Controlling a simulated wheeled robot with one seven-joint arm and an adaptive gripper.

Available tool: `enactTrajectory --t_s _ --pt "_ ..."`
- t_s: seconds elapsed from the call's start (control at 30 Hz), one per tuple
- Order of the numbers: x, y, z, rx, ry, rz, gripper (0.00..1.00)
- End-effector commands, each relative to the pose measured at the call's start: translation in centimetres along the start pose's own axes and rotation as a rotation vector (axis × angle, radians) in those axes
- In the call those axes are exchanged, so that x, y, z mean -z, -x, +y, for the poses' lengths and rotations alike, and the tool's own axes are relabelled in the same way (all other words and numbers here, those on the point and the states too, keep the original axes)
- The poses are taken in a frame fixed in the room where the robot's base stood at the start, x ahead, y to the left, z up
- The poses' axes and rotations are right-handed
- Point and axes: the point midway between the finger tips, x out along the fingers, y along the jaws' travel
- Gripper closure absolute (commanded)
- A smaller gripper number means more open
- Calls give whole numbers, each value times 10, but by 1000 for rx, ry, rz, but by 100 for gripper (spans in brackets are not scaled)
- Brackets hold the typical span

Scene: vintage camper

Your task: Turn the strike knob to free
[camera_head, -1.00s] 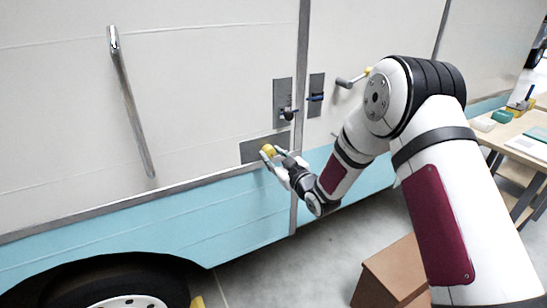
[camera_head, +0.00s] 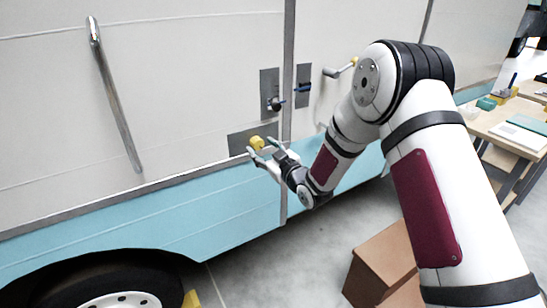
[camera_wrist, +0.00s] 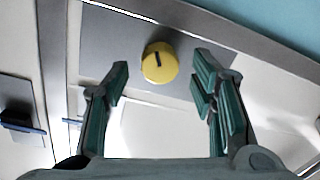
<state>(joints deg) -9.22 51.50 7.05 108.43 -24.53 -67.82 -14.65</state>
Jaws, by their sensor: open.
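The strike knob (camera_head: 257,142) is a round yellow knob on a grey plate (camera_head: 238,146) low on the camper's side. In the wrist view the knob (camera_wrist: 159,66) faces me, with a short dark mark near its middle. My gripper (camera_head: 262,149) is just below and to the right of the knob in the head view. Its fingers (camera_wrist: 162,68) are open and empty, with a gap between each finger and the knob. The knob appears between the fingertips or just past them; I cannot tell how deep. I see no label for free.
Above the knob are a dark handle (camera_head: 274,103) on a grey plate and a blue lever (camera_head: 303,87) beside it. A chrome grab rail (camera_head: 115,95) is at left. A brown box (camera_head: 380,263) stands on the floor, and a workbench (camera_head: 500,125) is at right.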

Motion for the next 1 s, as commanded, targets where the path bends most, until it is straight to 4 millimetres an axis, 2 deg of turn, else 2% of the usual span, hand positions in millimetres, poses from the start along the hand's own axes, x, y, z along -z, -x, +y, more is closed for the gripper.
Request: enactTrajectory --t_s 0.3,0.5,0.7,1.0 --pt "-1 63 1 -2 -1 -3 49" --pt "-1 94 1 -2 -1 -3 49" --pt "0 108 0 -1 -1 -1 49" --pt "0 109 0 -1 -1 0 49"
